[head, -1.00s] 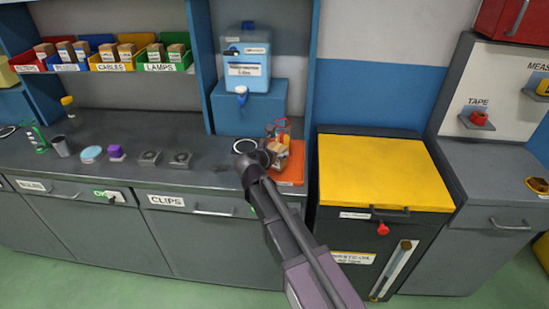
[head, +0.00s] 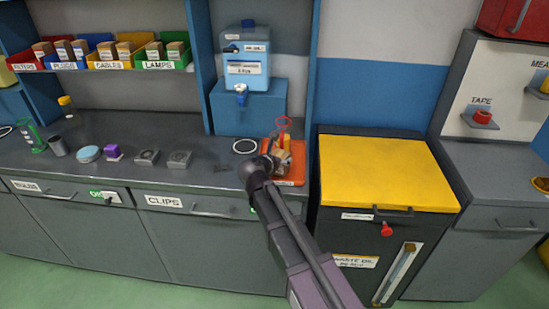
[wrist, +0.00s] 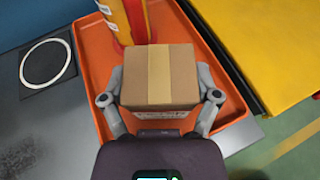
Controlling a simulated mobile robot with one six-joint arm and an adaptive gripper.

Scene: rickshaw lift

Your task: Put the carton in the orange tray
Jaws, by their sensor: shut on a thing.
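The carton (wrist: 159,76) is a small brown box with a paler tape strip. In the wrist view it sits between the two fingers of my gripper (wrist: 160,98), which is shut on it. The orange tray (wrist: 90,60) lies beneath and around the carton in that view; I cannot tell whether the carton touches the tray floor. In the head view the orange tray (head: 294,177) is at the right end of the grey counter, with the carton (head: 282,157) over it, partly hidden by my arm.
A red and yellow item (wrist: 125,18) stands in the tray behind the carton. A white ring (wrist: 47,63) lies on the counter left of the tray. A yellow-lidded bin (head: 380,172) is close on the right. A blue dispenser (head: 247,70) stands behind.

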